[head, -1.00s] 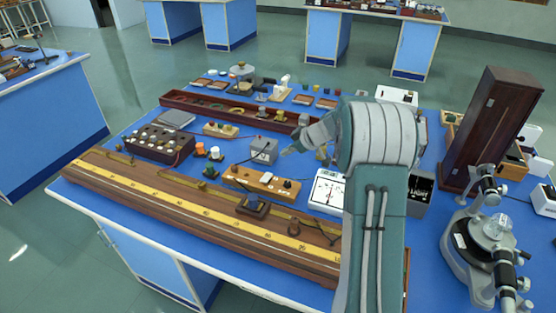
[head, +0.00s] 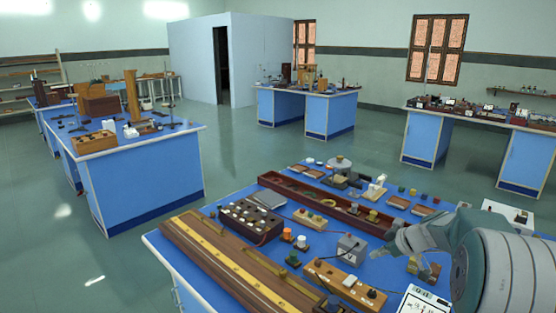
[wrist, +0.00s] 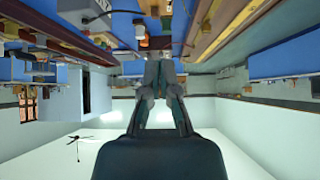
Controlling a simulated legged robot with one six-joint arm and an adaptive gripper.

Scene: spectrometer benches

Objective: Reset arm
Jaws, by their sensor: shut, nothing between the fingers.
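My gripper (head: 400,245) reaches in from the right in the head view, above the blue bench (head: 215,196). In the wrist view my gripper (wrist: 159,75) is at the middle, with its fingertips together and nothing between them. The wrist picture is upside down, with the bench at the top and the ceiling at the bottom. Below and left of the gripper in the head view is a small grey box (head: 348,250). The exact gap between the gripper and the things on the bench cannot be told.
On the bench lie a long wooden board with a yellow scale (head: 225,262), a long dark red tray (head: 310,199), a black box with several knobs (head: 250,219) and a wooden block with knobs (head: 345,283). Other blue benches (head: 145,165) stand farther off, with open green floor (head: 245,150) between.

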